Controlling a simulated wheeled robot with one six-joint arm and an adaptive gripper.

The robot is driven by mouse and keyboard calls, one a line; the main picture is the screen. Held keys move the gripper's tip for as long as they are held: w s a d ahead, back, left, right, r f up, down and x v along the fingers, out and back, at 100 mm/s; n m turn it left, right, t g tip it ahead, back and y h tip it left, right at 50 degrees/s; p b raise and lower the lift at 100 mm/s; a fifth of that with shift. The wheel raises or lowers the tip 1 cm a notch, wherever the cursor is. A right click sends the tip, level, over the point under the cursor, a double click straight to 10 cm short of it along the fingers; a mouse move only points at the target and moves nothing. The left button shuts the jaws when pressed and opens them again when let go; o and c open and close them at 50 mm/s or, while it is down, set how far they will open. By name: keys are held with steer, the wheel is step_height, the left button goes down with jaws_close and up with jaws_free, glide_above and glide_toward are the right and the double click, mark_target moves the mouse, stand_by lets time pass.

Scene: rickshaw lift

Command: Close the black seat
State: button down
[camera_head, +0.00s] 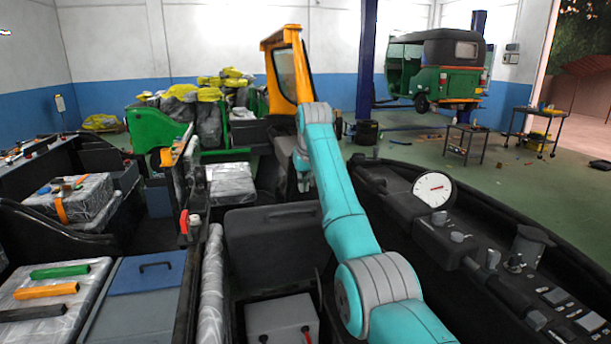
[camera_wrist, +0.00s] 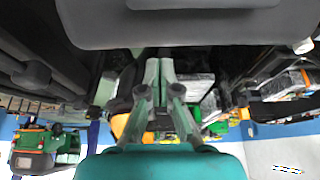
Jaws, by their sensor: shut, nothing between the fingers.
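The black seat (camera_head: 272,238) stands raised and tilted up in the head view, behind a grey box (camera_head: 282,318) in the open space at its base. A broad dark panel that looks like the seat (camera_wrist: 185,32) fills the top of the wrist view. My gripper (camera_wrist: 159,66) is shut and empty, with its fingers close together just below that panel's edge in the picture. A small gap seems to lie between them, but I cannot tell whether they touch. In the head view my arm hides part of the gripper and the area right of the seat.
A dark console (camera_head: 465,245) with a round gauge (camera_head: 433,189) lies to the right. An orange frame (camera_head: 290,70) rises beyond my arm. A green rickshaw (camera_head: 437,68) stands raised at the back.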

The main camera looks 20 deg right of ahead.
mark_target(307, 219)
steer(key=shift+w+f, duration=0.25)
steer(key=shift+f, duration=0.3)
steer(key=shift+s+f, duration=0.55)
steer(key=shift+s, duration=0.2)
steer(key=shift+s+f, duration=0.55)
steer(key=shift+s, duration=0.3)
steer(key=shift+f, duration=0.1)
